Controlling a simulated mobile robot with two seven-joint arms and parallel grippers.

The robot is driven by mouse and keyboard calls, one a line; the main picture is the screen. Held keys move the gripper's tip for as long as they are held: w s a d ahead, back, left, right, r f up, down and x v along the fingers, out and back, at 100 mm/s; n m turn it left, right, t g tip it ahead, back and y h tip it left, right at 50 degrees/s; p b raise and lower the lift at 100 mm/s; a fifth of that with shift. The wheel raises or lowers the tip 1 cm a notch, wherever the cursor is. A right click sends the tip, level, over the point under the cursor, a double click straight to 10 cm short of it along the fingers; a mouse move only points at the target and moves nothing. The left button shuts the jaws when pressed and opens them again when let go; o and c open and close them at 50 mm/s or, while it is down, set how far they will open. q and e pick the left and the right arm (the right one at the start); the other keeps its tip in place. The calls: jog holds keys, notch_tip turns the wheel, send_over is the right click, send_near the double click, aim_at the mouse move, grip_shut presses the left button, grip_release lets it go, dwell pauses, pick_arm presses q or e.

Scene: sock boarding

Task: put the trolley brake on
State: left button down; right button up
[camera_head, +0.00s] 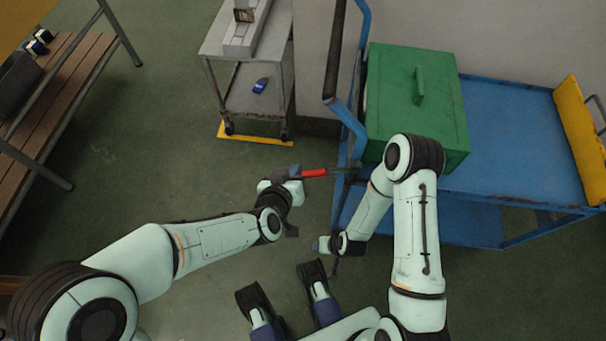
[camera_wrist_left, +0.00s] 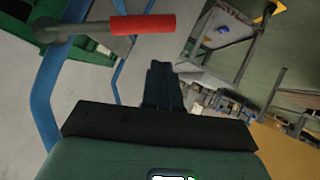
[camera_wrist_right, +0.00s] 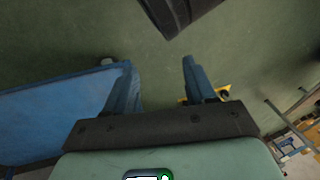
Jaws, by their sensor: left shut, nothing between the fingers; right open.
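The blue trolley (camera_head: 510,120) stands at the right, with a red-handled lever (camera_head: 314,173) sticking out to the left from its near left side. In the left wrist view the red grip (camera_wrist_left: 142,24) lies across the top, on a grey arm ending at a round pivot (camera_wrist_left: 48,30). My left gripper (camera_head: 295,171) is shut and empty, its tips close to the free end of the red grip; I cannot tell whether they touch. My right gripper (camera_head: 323,245) is open and empty, low beside the trolley's left end; its parted fingers show in the right wrist view (camera_wrist_right: 157,72).
A green box (camera_head: 415,100) sits on the trolley, with a yellow panel (camera_head: 580,135) at its far right end. A grey cart (camera_head: 255,100) stands behind on a yellow base. A wooden bench (camera_head: 60,80) is at the left. Green floor between is clear.

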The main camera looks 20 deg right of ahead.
pick_arm(q)
jog(key=p+v, duration=0.1)
jog(key=v, duration=0.9)
jog(key=shift+w+a, duration=0.2)
jog(key=shift+a, duration=0.3)
pick_arm(e)
jog(key=shift+g, duration=0.5)
jog(key=s, duration=0.1)
jog(key=s+a+r, duration=0.1)
jog(key=s+r, duration=0.1)
jog(key=shift+s+a, duration=0.1)
jog(key=shift+a, duration=0.25)
